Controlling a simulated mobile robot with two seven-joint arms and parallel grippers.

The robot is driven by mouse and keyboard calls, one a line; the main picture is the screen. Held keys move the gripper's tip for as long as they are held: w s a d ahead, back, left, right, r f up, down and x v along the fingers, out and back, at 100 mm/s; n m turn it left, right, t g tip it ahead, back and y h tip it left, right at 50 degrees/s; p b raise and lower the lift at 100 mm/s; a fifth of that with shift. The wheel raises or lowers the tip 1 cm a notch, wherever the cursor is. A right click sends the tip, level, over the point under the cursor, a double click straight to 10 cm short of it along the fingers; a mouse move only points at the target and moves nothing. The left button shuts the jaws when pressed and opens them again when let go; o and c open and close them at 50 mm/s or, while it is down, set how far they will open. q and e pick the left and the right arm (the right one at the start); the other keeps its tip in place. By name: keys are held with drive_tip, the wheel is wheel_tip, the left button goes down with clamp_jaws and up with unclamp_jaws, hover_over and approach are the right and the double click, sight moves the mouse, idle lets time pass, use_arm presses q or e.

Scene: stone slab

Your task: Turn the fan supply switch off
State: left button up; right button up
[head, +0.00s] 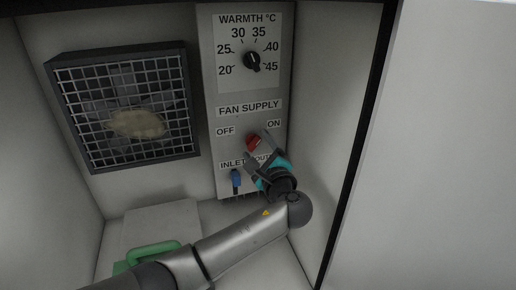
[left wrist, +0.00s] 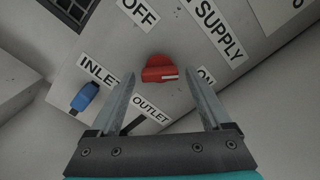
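The fan supply switch is a red rotary knob (head: 254,141) on the light grey panel, below the FAN SUPPLY label and between OFF on the left and ON on the right. In the left wrist view the red knob (left wrist: 158,69) carries a white mark on the side toward the ON label. My left gripper (head: 257,152) is just below and in front of the knob and partly covers the OUTLET label. In the left wrist view its two fingers (left wrist: 160,70) are wide apart, with the knob seen between their tips and gaps on both sides. Whether the tips reach around it, I cannot tell. My right gripper is not in view.
A black warmth dial (head: 252,61) is higher on the panel (head: 224,180). A blue inlet lever (head: 236,179) is just left of my gripper. A green handle (head: 152,252) is low down. A dark-edged wall stands at the right.

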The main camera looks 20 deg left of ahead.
use_arm(q)
clamp_jaws()
idle(0.4)
drive_tip(key=n+b, duration=1)
drive_tip(key=n, duration=0.3)
drive_tip(key=shift+r, duration=0.1)
drive_tip(key=shift+r+n+b, duration=0.2)
drive_tip(key=shift+n+b, duration=0.85)
drive_tip(key=shift+n, duration=0.45)
